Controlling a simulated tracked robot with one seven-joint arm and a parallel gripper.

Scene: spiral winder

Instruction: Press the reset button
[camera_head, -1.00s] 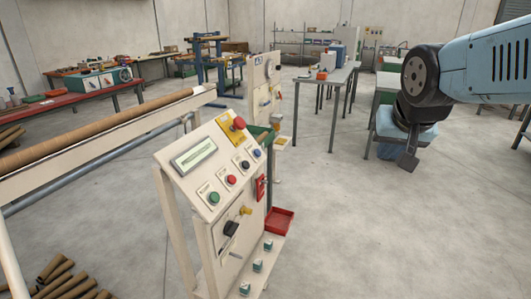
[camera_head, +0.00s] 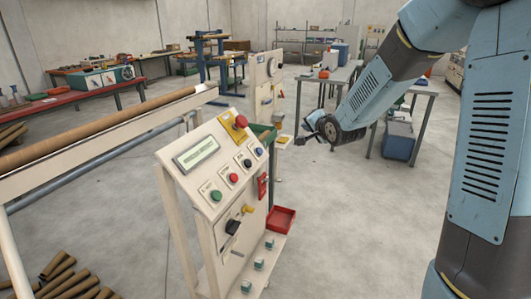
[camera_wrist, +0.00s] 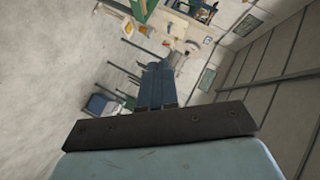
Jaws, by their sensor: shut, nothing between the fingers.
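The winder's sloped control panel (camera_head: 210,150) faces me left of centre in the head view. It carries a green button (camera_head: 216,194), a red button (camera_head: 234,177), a black button (camera_head: 248,162) and a blue button (camera_head: 259,151) in a rising row. Their labels are too small to read, so I cannot tell which is marked reset. A red mushroom knob (camera_head: 240,122) sits on a yellow plate above them. My gripper (camera_head: 300,139) is shut and empty, in the air right of the panel and apart from it. In the wrist view my gripper (camera_wrist: 157,85) points away from the camera.
Below the buttons are a black knob (camera_head: 232,227) and a red switch (camera_head: 262,186). A red tray (camera_head: 281,219) sticks out low on the right. A long brown tube (camera_head: 90,132) lies along the machine. Open floor (camera_head: 330,230) lies to the panel's right.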

